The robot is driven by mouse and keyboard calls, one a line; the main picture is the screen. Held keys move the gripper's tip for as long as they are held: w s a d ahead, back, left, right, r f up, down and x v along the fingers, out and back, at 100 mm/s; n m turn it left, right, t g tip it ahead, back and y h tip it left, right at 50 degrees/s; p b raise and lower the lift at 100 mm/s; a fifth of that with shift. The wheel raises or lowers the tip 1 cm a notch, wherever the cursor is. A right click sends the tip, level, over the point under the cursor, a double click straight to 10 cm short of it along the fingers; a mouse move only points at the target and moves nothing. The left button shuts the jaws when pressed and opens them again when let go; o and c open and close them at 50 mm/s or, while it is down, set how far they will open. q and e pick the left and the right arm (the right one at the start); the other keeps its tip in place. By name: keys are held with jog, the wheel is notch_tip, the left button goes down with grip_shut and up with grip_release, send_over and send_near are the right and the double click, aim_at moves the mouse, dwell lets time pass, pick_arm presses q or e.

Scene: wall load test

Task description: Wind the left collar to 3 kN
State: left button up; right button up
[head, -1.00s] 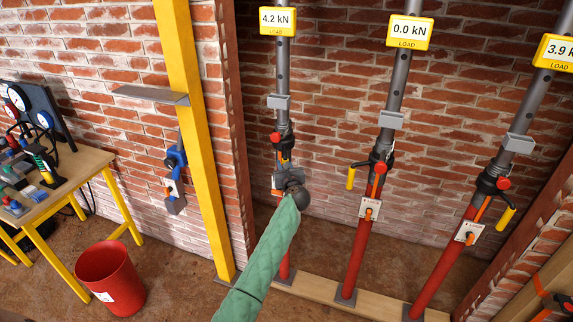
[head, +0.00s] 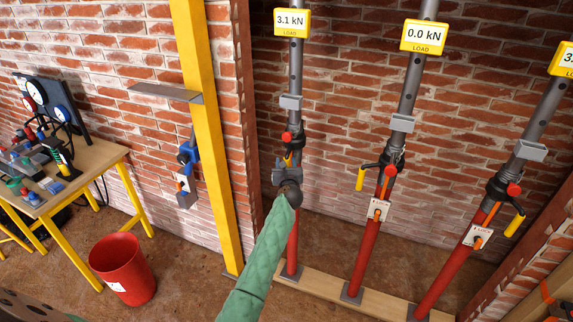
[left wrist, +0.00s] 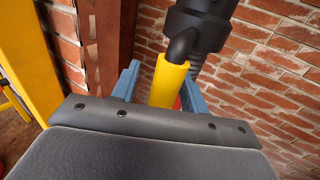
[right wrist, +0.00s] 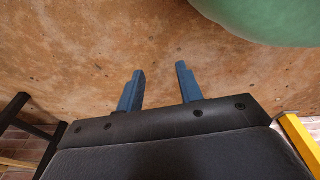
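The left prop carries a yellow load display (head: 292,22) that reads 3.1 kN. Its dark collar (head: 294,141), with a red knob, sits above the red lower tube (head: 292,245). My left gripper (head: 283,170) is at this collar, at the end of my green-sleeved arm. In the left wrist view, the yellow crank handle (left wrist: 170,80) stands between the two blue fingers (left wrist: 160,88). A gap shows between the left finger and the handle; the right finger is close beside it. My right gripper (right wrist: 160,88) is open and empty, seen only in the right wrist view.
The middle prop's display (head: 424,37) reads 0.0 kN; the right display (head: 564,60) is cut off. Both other props have cranks sticking out. A yellow post (head: 208,140) stands left, with a red bin (head: 123,270) and a workbench (head: 95,175) beyond.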

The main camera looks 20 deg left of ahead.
pick_arm(q)
jog(key=shift+s+d, duration=0.1)
jog(key=shift+s+d+f, duration=0.15)
jog(key=shift+s+d, duration=0.05)
jog(key=b+v, duration=0.2)
jog(key=v, duration=0.5)
pick_arm(e)
jog(key=w+a+r, duration=0.2)
jog(key=r, duration=0.1)
jog(key=shift+w+r, duration=0.15)
jog(key=shift+r, duration=0.05)
pick_arm(q)
jog(key=shift+a, duration=0.15)
